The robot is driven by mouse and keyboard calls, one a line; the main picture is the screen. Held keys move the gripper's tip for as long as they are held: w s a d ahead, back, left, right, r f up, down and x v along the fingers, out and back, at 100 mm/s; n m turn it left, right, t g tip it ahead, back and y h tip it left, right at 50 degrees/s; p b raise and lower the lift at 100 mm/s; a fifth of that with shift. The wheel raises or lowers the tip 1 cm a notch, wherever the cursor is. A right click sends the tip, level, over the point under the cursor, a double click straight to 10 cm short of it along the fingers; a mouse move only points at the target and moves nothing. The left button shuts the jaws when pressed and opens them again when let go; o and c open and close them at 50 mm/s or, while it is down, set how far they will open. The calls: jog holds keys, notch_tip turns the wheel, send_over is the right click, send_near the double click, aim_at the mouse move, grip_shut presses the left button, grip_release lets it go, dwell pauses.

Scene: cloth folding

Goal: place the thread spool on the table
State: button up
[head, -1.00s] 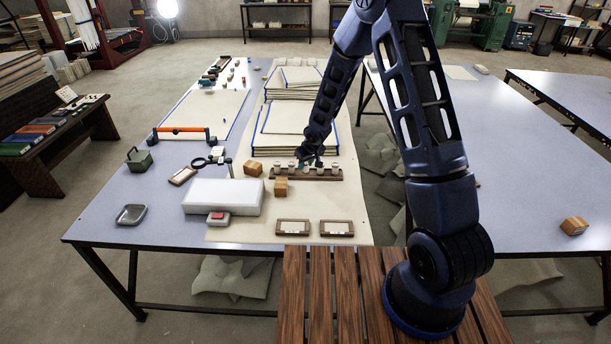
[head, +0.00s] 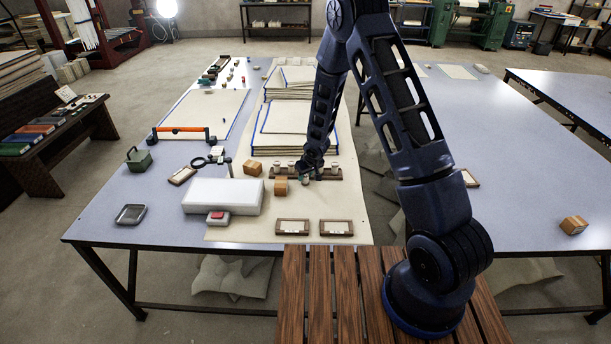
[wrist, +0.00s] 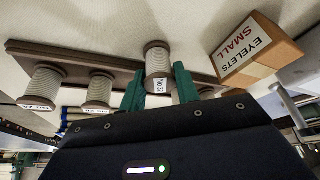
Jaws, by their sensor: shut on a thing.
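My gripper (head: 305,179) is at the front of the wooden spool rack (head: 335,174) on the table. In the wrist view its two green fingers (wrist: 159,88) are closed on either side of a pale thread spool (wrist: 157,62) with a printed label. The held spool is small and partly hidden by the gripper in the head view. I cannot tell whether its end touches the cloth-covered table (head: 255,233).
A cardboard eyelets box (head: 281,187) stands close to the left of the gripper; it shows large in the wrist view (wrist: 256,52). Another box (head: 253,168) is farther left.

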jog(key=o, duration=0.9)
jog(key=shift+f, duration=0.1)
jog(key=shift+o, duration=0.2)
jog(key=shift+s+d+r, duration=0.1)
jog(key=shift+s+r, duration=0.05)
jog(key=shift+r, duration=0.5)
jog(key=v, duration=1.1)
jog(key=s+d+r+m+t+h, duration=0.15)
jog(key=s+d+r, duration=0.25)
jog(key=d+r, duration=0.7)
jog(key=s+d+r+m+h, duration=0.25)
jog(key=d+r, duration=0.55)
jog(key=r, duration=0.4)
jog(key=s+d+r+m, duration=0.1)
jog(key=s+d+r, duration=0.2)
jog(key=s, duration=0.5)
jog(key=s+d+r+m+y, duration=0.1)
jog(key=s+d+r, duration=0.2)
jog(key=s, duration=0.5)
jog(key=s+d+r, duration=0.3)
jog(key=s+r, duration=0.2)
jog(key=s, duration=0.3)
jog(key=shift+d+m+y, duration=0.3)
jog(key=shift+m, duration=0.1)
jog(key=shift+g, duration=0.25)
